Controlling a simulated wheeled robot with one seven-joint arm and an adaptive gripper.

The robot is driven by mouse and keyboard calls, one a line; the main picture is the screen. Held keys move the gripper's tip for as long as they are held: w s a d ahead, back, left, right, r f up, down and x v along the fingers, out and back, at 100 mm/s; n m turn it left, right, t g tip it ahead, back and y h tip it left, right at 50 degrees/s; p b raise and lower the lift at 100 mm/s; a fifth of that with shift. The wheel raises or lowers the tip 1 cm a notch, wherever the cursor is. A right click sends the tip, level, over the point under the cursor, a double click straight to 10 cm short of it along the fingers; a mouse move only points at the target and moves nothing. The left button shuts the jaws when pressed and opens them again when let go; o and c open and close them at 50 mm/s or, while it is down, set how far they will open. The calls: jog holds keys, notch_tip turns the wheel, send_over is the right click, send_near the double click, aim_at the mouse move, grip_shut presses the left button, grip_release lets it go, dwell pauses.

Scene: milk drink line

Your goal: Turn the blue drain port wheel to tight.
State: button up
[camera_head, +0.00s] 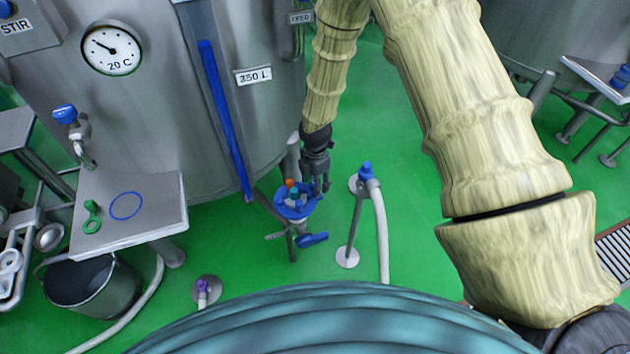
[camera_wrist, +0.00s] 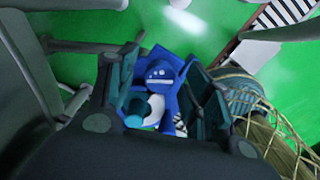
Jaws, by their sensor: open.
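The blue drain port wheel (camera_head: 296,209) is under the right side of the steel tank in the head view, on a small pipe stand. A small orange-topped part and a teal part show at its middle. My gripper (camera_head: 321,186) points down right at the wheel's upper right side. In the wrist view, blue parts (camera_wrist: 165,75) of the port show between my two open fingers, with a white curved band and a teal round part. I cannot tell whether the fingers touch the wheel. A blue lever handle (camera_head: 313,239) is just below the wheel.
The steel tank (camera_head: 140,110) stands close behind and left. A thin post with a blue cap (camera_head: 366,172) and a pale hose (camera_head: 382,235) stand to the right. A steel shelf (camera_head: 150,215) and bucket (camera_head: 95,285) are left. Green floor is free around the stand.

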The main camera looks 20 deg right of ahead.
jog(key=c, duration=1)
